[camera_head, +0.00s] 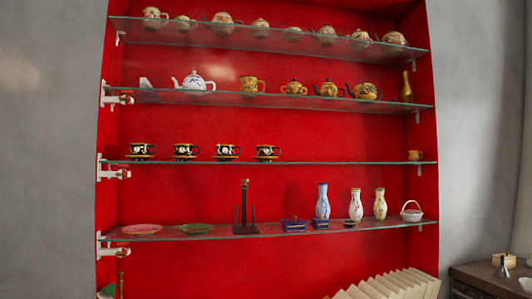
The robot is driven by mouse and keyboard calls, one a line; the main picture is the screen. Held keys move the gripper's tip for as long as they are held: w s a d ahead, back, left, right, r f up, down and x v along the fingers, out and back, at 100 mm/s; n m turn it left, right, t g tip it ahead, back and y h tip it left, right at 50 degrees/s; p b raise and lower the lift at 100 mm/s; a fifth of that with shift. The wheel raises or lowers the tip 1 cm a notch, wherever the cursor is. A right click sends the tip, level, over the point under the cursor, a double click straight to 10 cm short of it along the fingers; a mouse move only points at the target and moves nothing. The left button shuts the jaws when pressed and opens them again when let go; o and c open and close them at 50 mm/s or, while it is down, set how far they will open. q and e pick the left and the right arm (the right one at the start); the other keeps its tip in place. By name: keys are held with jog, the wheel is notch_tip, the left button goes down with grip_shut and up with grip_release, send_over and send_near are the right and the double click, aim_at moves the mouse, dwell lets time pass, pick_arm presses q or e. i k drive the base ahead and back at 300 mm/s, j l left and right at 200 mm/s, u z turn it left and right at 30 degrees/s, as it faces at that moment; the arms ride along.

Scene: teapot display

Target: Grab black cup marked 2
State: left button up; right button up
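Several black cups with pale and gold patterns stand in a row on saucers on a glass shelf (340,162), left of its middle. They are the leftmost cup (142,149), a second cup (184,149), a third cup (226,150) and the rightmost cup (267,151). The cups stand upright with gaps between them. Any number marks are too small to read, so I cannot tell which one is marked 2. Neither of my grippers is in view.
Glass shelves above hold teapots (194,82). The lower shelf holds plates (142,229), a dark stand (245,212), vases (322,202) and a white basket (411,212). Right of the cups the shelf is clear up to a small yellow cup (415,155). A wooden table (480,275) stands lower right.

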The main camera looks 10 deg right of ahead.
aim_at(221, 151)
jog(key=i+u, duration=0.5)
jog(key=i+l+u, duration=0.15)
jog(key=i+u, duration=0.3)
jog(key=k, duration=0.1)
